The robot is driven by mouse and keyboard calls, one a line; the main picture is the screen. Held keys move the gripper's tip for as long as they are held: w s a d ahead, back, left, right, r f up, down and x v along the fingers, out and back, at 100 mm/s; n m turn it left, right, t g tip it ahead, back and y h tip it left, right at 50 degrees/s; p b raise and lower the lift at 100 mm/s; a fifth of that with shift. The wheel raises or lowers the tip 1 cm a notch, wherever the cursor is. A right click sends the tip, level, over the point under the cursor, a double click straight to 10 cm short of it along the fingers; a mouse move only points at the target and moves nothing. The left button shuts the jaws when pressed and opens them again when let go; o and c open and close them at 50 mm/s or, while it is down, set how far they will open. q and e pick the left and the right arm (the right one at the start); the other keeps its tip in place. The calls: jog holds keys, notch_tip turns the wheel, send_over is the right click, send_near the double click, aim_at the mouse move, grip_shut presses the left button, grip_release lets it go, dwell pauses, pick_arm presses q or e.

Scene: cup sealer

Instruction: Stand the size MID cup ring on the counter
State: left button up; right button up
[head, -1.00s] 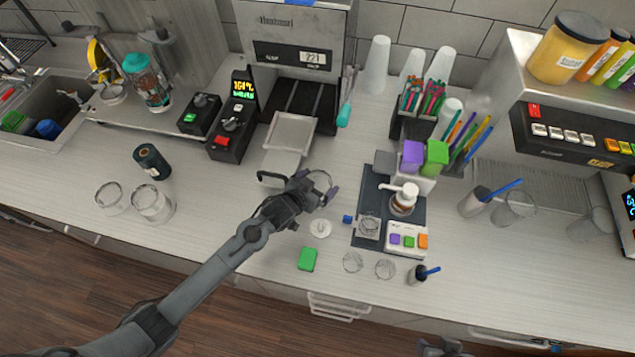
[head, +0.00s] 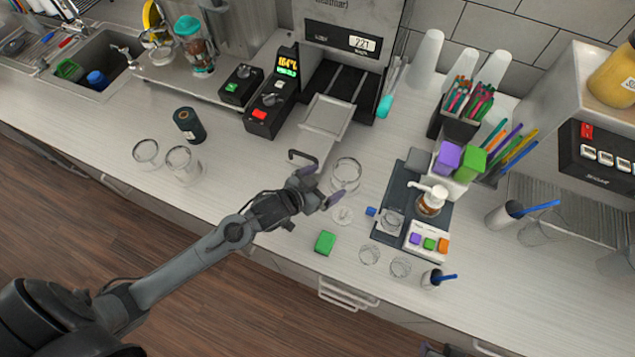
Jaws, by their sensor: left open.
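A clear round ring (head: 346,178), likely the MID cup ring, stands on the counter just beyond my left gripper's fingertips. I cannot read a size mark on it. My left gripper (head: 323,185) is open and empty, with its fingers pointing toward the ring; a small gap seems to lie between them. Two other clear rings or cups, one farther left (head: 146,152) and one beside it (head: 180,161), stand on the left counter. A dark piece at the bottom edge may be my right gripper (head: 430,349); its fingers are cut off.
A dark mat with a pump bottle (head: 431,203) is on the right.

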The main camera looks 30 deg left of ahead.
pick_arm(q)
jog(key=s+a+g+y, duration=0.2)
jog(key=s+g, duration=0.6)
jog(key=s, duration=1.3)
jog(key=shift+s+a+f+n+y, duration=0.15)
jog(key=shift+s+f+n+y, duration=0.2)
jog(key=shift+s+n+y, duration=0.05)
jog(key=shift+r, duration=0.1)
notch_tip(320, 180, up, 13)
jog(key=p, duration=1.3)
